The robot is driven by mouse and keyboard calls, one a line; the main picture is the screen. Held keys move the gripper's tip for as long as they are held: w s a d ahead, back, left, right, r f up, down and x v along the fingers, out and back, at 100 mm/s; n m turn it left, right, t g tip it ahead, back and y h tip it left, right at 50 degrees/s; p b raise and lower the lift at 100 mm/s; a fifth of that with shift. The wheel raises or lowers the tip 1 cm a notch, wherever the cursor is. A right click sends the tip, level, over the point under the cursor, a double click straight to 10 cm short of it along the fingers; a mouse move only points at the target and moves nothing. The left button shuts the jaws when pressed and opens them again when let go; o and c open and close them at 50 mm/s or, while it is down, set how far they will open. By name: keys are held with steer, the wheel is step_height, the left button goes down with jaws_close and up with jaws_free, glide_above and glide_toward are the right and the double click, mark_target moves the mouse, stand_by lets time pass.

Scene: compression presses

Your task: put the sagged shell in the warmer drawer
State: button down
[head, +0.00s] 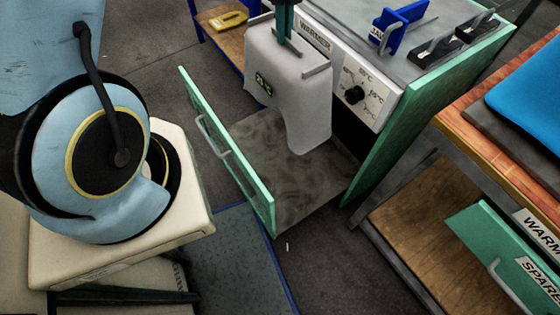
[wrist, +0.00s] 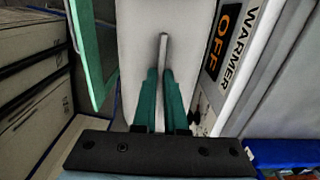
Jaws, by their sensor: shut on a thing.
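The pale grey shell (head: 300,105) carries a small dark tag with green marking and has a thin upright fin on top. My gripper (head: 287,40) is shut on this fin; the wrist view shows both teal fingers (wrist: 161,100) on either side of it, with the shell's pale surface (wrist: 130,35) beyond. The warmer drawer (head: 265,195) is pulled open, its green front at the left. The shell hangs upright over the drawer's bare floor, its lower end low at the cabinet side. I cannot tell whether it touches the floor.
The warmer cabinet (head: 385,155) has a dial (head: 355,95) and, in the wrist view, an OFF sign (wrist: 228,30). A blue clamp-like part (head: 390,28) and black parts stand on its top. A wooden bench (head: 480,120) with another green drawer (head: 500,245) is close on the right.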

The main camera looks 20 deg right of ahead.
step_height(320, 180, down, 35)
steer(key=b, duration=2.5)
steer(key=shift+r, duration=0.15)
steer(key=shift+b, duration=0.3)
steer(key=c, duration=1)
jaws_free()
steer(key=shift+o, duration=0.2)
step_height(320, 180, up, 12)
steer(key=p, duration=0.3)
